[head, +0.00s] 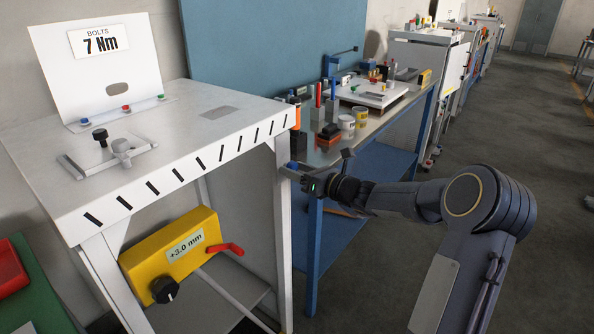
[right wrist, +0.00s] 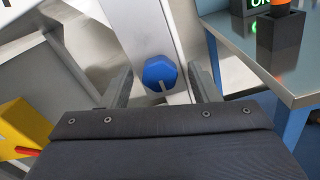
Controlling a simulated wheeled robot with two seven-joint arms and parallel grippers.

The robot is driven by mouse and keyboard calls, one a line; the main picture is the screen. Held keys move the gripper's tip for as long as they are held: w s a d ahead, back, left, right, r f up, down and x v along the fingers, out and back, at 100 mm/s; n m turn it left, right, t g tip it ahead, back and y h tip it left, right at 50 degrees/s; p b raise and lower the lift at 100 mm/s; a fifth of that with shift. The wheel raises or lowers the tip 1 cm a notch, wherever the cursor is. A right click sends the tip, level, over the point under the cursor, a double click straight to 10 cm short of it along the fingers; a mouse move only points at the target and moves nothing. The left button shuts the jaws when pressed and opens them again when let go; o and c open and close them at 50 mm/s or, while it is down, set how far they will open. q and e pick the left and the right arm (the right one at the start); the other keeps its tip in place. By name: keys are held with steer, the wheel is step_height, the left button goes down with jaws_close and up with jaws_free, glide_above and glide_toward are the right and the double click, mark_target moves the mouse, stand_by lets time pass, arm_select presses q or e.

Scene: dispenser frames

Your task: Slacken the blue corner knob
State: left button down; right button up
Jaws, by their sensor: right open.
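The blue corner knob (right wrist: 160,74) shows in the right wrist view, mounted on a pale metal post of the frame. It has a faceted rim and a light pointer line toward its lower edge. My right gripper (right wrist: 161,86) is open, with one finger on each side of the knob and visible gaps between. In the head view my right gripper (head: 294,172) is at the front right leg of the white dispenser frame (head: 200,112), just below its top. The knob is mostly hidden there. My left gripper is not in view.
A yellow box (head: 172,252) with a black knob and red lever hangs under the frame top. A blue workbench (head: 376,146) with tins and small parts stands close behind my right gripper. Open grey floor lies to the right.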

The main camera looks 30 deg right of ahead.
steer(key=shift+c, duration=0.2)
steer(key=c, duration=0.9)
steer(key=shift+f+n+b, duration=0.2)
steer(key=shift+n+b, duration=0.4)
steer(key=shift+b, duration=0.35)
steer(key=shift+r+n+b, duration=0.1)
steer(key=shift+n+b, duration=9.3)
steer(key=shift+b, duration=1.8)
steer(key=o, duration=0.9)
steer(key=shift+r, duration=0.1)
steer(key=shift+o, duration=0.2)
